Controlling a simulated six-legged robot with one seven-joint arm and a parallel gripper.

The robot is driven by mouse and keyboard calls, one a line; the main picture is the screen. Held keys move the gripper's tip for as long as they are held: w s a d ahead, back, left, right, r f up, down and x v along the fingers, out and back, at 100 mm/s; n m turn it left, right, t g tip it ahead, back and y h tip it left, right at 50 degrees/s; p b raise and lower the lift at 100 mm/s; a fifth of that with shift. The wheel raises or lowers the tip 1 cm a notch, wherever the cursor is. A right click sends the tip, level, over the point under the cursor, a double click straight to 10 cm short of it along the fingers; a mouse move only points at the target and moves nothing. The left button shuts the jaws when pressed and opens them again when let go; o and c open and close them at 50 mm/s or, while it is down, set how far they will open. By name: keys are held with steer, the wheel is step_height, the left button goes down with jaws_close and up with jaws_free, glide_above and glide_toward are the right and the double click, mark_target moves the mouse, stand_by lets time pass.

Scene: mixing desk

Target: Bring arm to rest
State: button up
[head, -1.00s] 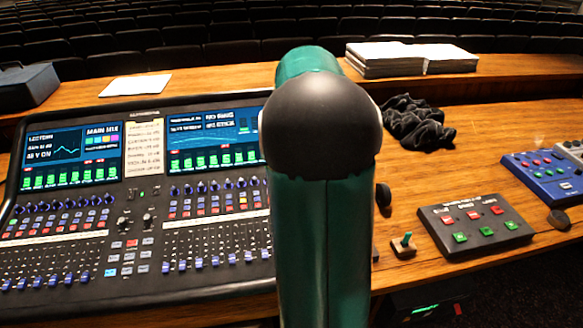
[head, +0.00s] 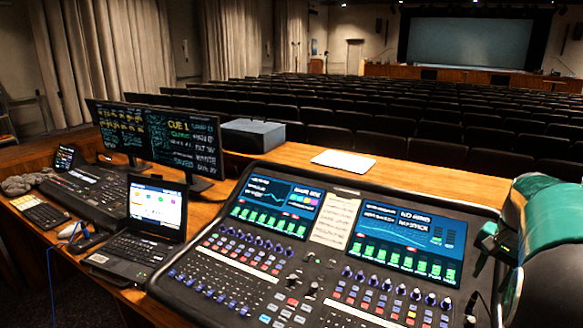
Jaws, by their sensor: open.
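My teal and black arm shows only at the right edge of the head view, beside the right end of the large mixing desk (head: 262,262). A small dark part juts out to its left, too unclear to make out. I cannot pick out my gripper or its fingers. The mixing desk has two lit screens, a paper strip between them and rows of knobs and faders. My arm hides part of its right end.
A dark blue box (head: 252,136) and a pale sheet (head: 343,160) lie behind the desk. Rows of seats (head: 420,118) fill the hall beyond.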

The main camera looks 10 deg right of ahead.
steer(key=a+r+n+t, duration=0.1)
steer(key=a+r+n, duration=0.2)
steer(key=a, duration=0.9)
steer(key=s+a+f+n+t, duration=0.1)
steer(key=s+a+n, duration=0.3)
steer(key=a, duration=0.7)
steer(key=s+a+f+n+t, duration=0.1)
steer(key=s+a+n, duration=0.4)
steer(key=a, duration=0.7)
steer(key=shift+s+f+t, duration=0.35)
steer(key=shift+s+t, duration=0.45)
steer(key=shift+s, duration=0.4)
steer(key=shift+d, duration=0.1)
